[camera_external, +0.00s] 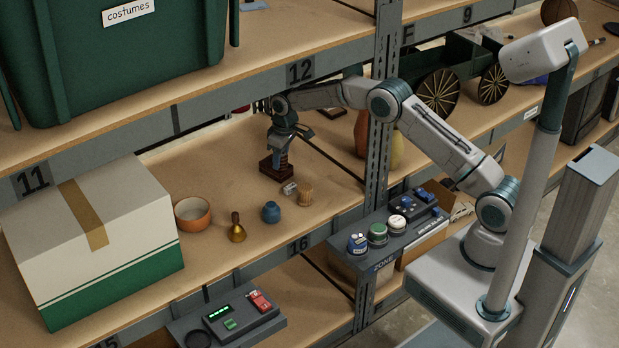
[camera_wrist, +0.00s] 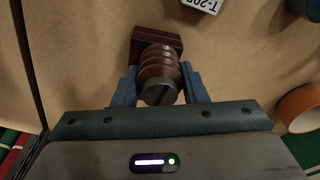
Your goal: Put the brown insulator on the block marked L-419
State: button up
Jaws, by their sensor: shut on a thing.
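The brown insulator (camera_wrist: 160,68), ribbed and glossy, sits between the fingers of my gripper (camera_wrist: 160,88) in the wrist view. My gripper (camera_external: 284,148) is shut on it and points down over the middle shelf. A dark red-brown block (camera_external: 270,167) lies under the gripper on the shelf; it also shows just beyond the insulator in the wrist view (camera_wrist: 171,44). I cannot tell whether insulator and block touch. No L-419 marking is readable.
A tan ribbed piece (camera_external: 305,195), a blue pot (camera_external: 271,212), a brass bell (camera_external: 237,230) and an orange-rimmed bowl (camera_external: 192,214) stand nearby. A large box (camera_external: 110,245) fills the shelf's left. A grey upright (camera_external: 381,130) stands right of the gripper. Shelf behind the bell is clear.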

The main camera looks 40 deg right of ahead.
jog(key=o, duration=1)
jog(key=shift+f, duration=0.1)
jog(key=shift+o, duration=0.2)
jog(key=shift+s+d+r, duration=0.1)
jog(key=shift+s+r, duration=0.05)
jog(key=shift+r, duration=0.95)
jog(key=shift+s+r, duration=0.1)
jog(key=shift+r, duration=0.95)
